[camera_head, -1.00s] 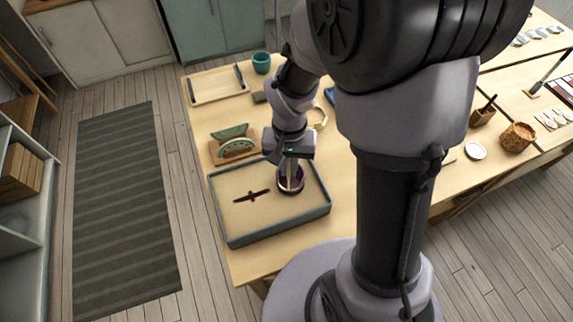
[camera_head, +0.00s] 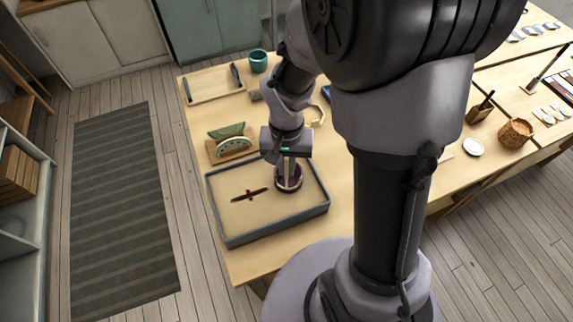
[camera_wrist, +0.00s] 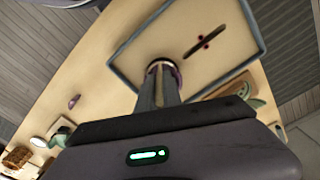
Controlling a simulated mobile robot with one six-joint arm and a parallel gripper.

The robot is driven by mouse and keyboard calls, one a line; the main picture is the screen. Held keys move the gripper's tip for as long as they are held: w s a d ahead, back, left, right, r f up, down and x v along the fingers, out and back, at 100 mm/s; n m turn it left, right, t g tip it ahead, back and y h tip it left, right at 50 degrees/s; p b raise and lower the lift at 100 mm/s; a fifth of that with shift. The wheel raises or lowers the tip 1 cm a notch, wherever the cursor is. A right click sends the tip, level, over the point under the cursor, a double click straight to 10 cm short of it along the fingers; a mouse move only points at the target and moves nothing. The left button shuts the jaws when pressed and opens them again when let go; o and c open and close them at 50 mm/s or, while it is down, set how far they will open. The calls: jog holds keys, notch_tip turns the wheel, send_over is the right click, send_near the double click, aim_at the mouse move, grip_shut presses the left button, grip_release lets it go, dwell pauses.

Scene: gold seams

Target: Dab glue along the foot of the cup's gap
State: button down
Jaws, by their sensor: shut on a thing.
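The dark purple cup (camera_head: 289,183) stands in the right part of a grey-rimmed tray (camera_head: 272,236) on the table. It also shows in the wrist view (camera_wrist: 178,75), at the tips of my fingers. My gripper (camera_head: 289,170) points down over the cup, with its fingers at or inside the cup's mouth. It is shut on a slim thing, mostly hidden between the fingers. I cannot make out its tip or any glue. The cup's gap is not clear in either view. A thin dark piece with red marks (camera_head: 249,195) lies left of the cup in the tray.
Behind the tray, a wooden stand (camera_head: 214,153) holds green curved pieces. A wooden tray with dark handles (camera_head: 212,86) and a teal cup (camera_head: 258,61) are farther back. A woven basket (camera_head: 515,133) and a white dish (camera_head: 473,147) are at the right. The tray's front left is clear.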

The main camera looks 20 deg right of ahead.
jog(key=shift+r, duration=0.2)
dwell(0.3)
jog(key=shift+d, duration=0.1)
jog(key=shift+s+d+r+p, duration=0.1)
jog(key=shift+s+d+p, duration=0.05)
jog(key=shift+d, duration=0.3)
jog(key=shift+s+d+r+p, duration=0.1)
jog(key=shift+s+d+p, duration=0.05)
jog(key=shift+d, duration=0.25)
jog(key=shift+f+b, duration=0.45)
dwell(0.5)
notch_tip(320, 180, up, 8)
jog(key=p, duration=0.7)
jog(key=shift+r, duration=0.2)
dwell(0.7)
